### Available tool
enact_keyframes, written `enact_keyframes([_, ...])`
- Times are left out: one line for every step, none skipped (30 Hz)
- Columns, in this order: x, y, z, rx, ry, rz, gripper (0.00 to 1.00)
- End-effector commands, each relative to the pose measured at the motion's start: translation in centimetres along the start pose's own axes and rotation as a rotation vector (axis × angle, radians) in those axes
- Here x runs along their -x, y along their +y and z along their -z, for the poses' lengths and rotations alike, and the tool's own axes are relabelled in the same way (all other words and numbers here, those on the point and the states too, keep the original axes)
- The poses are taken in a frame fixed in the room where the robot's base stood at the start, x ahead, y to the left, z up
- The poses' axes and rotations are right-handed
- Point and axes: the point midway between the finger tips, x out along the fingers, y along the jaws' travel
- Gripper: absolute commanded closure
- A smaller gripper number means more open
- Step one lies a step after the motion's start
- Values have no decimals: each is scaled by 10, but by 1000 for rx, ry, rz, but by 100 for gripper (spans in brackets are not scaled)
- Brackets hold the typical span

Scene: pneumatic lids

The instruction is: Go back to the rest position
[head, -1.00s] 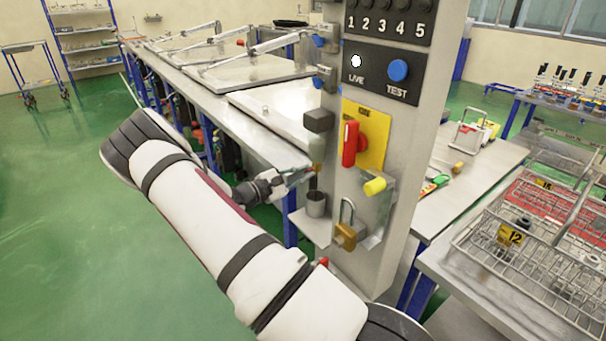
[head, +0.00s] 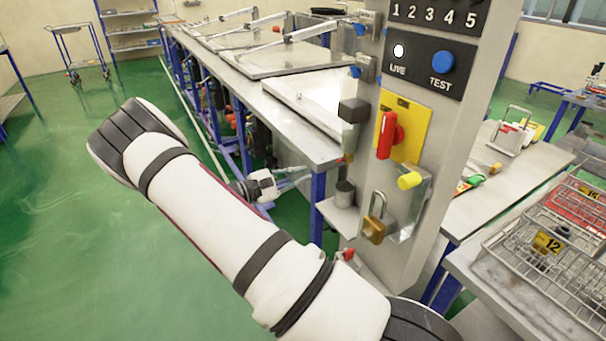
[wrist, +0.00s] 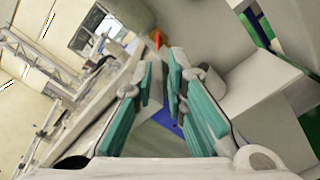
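My gripper (head: 300,172) is in the head view, beyond my white forearm, at the left side of the grey control post (head: 455,110). In the wrist view its two teal-padded fingers (wrist: 161,78) stand apart with a narrow gap between the tips. Nothing is held between them. The gripper is left of a small metal cup (head: 345,192) on the post's shelf and apart from it. My forearm hides part of the floor and table legs.
The post carries a red handle (head: 386,136) on a yellow plate, a yellow knob (head: 410,180) and a brass padlock (head: 374,229). A long table with metal lids (head: 275,62) runs behind. Wire baskets (head: 545,262) stand at right. Green floor (head: 60,220) is clear at left.

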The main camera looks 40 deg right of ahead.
Motion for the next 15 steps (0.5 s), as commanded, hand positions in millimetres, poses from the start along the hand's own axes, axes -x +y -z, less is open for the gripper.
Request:
enact_keyframes([0, 0, 0, 0, 0, 0, 87])
enact_keyframes([0, 0, 0, 0, 0, 0, 87])
enact_keyframes([0, 0, 0, 0, 0, 0, 87])
enact_keyframes([0, 0, 0, 0, 0, 0, 87])
enact_keyframes([0, 0, 0, 0, 0, 0, 87])
enact_keyframes([0, 0, 0, 0, 0, 0, 87])
enact_keyframes([0, 0, 0, 0, 0, 0, 87])
enact_keyframes([0, 0, 0, 0, 0, 0, 87])
enact_keyframes([0, 0, 0, 0, 0, 0, 87])
enact_keyframes([0, 0, 0, 0, 0, 0, 87])
enact_keyframes([0, 0, 0, 0, 0, 0, 87])
enact_keyframes([0, 0, 0, -2, 1, 2, 87])
enact_keyframes([0, 0, -1, -4, 2, 7, 87])
enact_keyframes([0, 0, -3, -7, 3, 14, 87])
enact_keyframes([0, 1, -6, -13, 7, 30, 87])
